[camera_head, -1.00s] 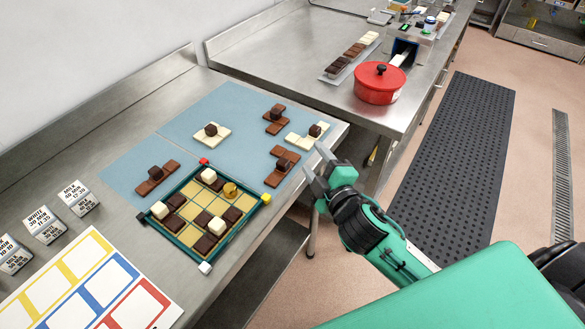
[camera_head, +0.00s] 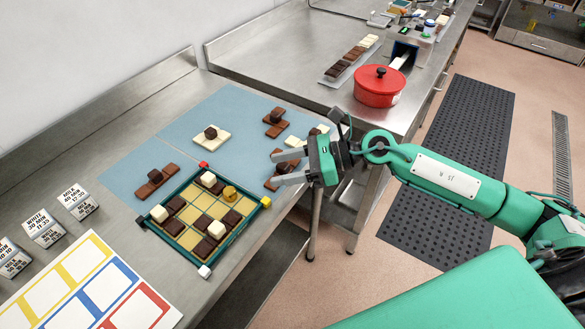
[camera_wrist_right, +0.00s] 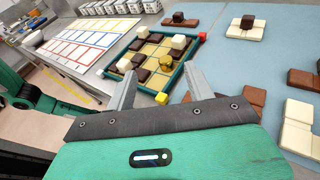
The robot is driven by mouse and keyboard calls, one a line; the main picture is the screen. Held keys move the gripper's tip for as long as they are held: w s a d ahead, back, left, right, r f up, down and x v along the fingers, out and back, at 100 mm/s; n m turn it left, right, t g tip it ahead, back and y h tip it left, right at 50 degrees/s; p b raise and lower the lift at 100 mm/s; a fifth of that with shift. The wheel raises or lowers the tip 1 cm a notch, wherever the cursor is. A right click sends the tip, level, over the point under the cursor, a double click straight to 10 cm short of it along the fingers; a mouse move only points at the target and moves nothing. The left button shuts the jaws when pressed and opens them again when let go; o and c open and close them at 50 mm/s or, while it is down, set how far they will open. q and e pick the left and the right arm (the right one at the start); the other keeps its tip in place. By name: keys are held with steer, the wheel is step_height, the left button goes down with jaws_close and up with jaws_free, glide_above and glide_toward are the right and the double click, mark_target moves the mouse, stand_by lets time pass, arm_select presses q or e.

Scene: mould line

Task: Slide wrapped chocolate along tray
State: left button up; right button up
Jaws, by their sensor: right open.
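The tray (camera_head: 237,233) is a square dark-green frame with coloured corner knobs, on the left steel table. A gold wrapped chocolate (camera_head: 230,192) stands in it near the yellow corner, among dark and white pieces. It also shows in the right wrist view (camera_wrist_right: 165,63). My right gripper (camera_head: 273,168) is open and empty, its fingers pointing left, just right of the tray and apart from the chocolate. In the right wrist view its fingers (camera_wrist_right: 160,78) spread in front of the tray. My left gripper is not in view.
A blue mat (camera_head: 229,107) behind the tray bears several chocolate pieces; the gripper partly hides those at its right. A card with coloured frames (camera_head: 92,285) and labelled blocks (camera_head: 42,227) lie at left. A red pot (camera_head: 380,87) stands on the farther table.

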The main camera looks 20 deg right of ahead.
mark_target(231, 190)
steer(key=shift+d+f+n+g+h, duration=0.5)
steer(key=shift+d+f+n+h, duration=0.25)
steer(key=shift+d, duration=0.15)
steer(key=shift+a, duration=0.1)
steer(key=shift+w+a+f+p, duration=0.15)
steer(key=shift+a+p, duration=0.15)
steer(key=shift+a, duration=0.2)
steer(key=p+x, duration=0.3)
steer(key=x, duration=0.8)
steer(key=shift+w+a, duration=0.15)
steer(key=shift+a, duration=0.25)
steer(key=shift+w+a+f, duration=0.1)
steer(key=shift+a+f, duration=0.1)
steer(key=shift+a, duration=0.15)
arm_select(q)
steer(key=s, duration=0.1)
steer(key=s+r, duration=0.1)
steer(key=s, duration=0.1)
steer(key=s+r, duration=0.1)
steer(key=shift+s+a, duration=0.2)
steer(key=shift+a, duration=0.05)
